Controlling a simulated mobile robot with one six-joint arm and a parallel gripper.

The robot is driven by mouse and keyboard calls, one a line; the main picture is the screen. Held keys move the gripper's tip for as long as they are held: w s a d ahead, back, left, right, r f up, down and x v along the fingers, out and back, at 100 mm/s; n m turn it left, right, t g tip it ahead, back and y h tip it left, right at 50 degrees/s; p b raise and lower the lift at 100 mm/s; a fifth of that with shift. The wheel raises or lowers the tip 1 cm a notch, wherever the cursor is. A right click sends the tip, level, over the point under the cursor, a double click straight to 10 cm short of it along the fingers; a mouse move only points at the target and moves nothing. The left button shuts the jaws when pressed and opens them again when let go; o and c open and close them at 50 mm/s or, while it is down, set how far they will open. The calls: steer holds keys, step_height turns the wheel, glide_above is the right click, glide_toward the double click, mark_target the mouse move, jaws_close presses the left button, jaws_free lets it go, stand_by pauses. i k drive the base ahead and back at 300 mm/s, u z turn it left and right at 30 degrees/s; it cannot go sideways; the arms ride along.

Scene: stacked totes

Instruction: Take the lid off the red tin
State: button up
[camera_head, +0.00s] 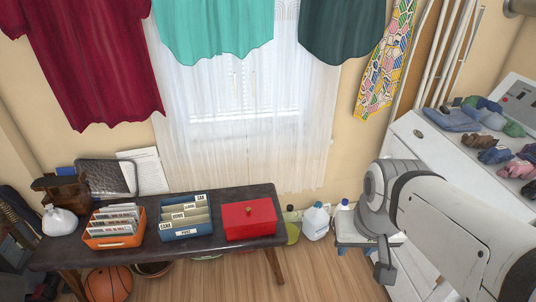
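The red tin (250,228) stands upright at the right end of the dark bench. Its red lid (236,213) is on and has a small gold-coloured knob (249,211) in the middle of its top. My arm comes in from the lower right. My gripper (384,270) appears as a dark grey part at the arm's end, pointing down. It is well to the right of the tin and apart from it. Its fingers are too small and too edge-on to tell whether they are open or shut.
On the bench (150,255), left of the tin, are a blue file box (186,232) and an orange file box (114,240). White bottles (316,222) stand on the floor right of the bench. A white dresser (425,155) with shoes is at the right. Clothes hang above.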

mark_target(256, 212)
steer(key=u, duration=0.1)
steer(key=i, duration=1.35)
steer(key=u, duration=0.85)
steer(key=k, duration=0.7)
steer(key=u, duration=0.2)
steer(key=i, duration=0.8)
steer(key=z, duration=0.15)
